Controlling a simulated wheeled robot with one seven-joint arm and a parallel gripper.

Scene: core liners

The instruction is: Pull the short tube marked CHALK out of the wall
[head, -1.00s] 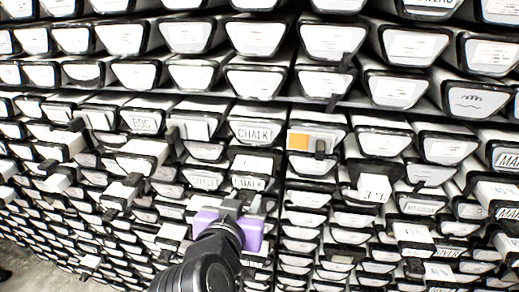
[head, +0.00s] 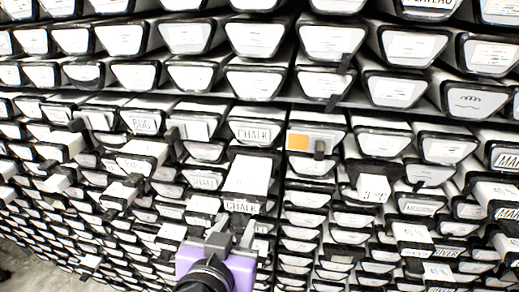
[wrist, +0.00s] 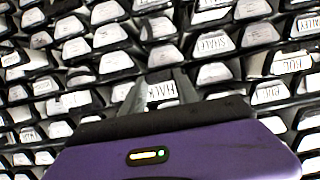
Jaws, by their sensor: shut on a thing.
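The short tube marked CHALK (head: 248,175) sticks out of the wall in the middle of the head view, its white top showing and its label at the front end. My purple gripper (head: 234,224) is shut on its front end, with one grey finger on each side. In the wrist view the gripper's fingers (wrist: 160,86) flank the tube's label end (wrist: 162,93), where the letters look upside down. The gripper body hides the space below the label. Another tube marked CHALK (head: 254,133) sits higher up in the wall.
Rows of white, dark-rimmed tube ends fill the wall on all sides. A tube marked BOG (head: 142,122), one with an orange patch (head: 299,141) and one marked 3 °C (head: 374,189) sit nearby. Several others jut out close to my gripper. Bare floor shows at lower left.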

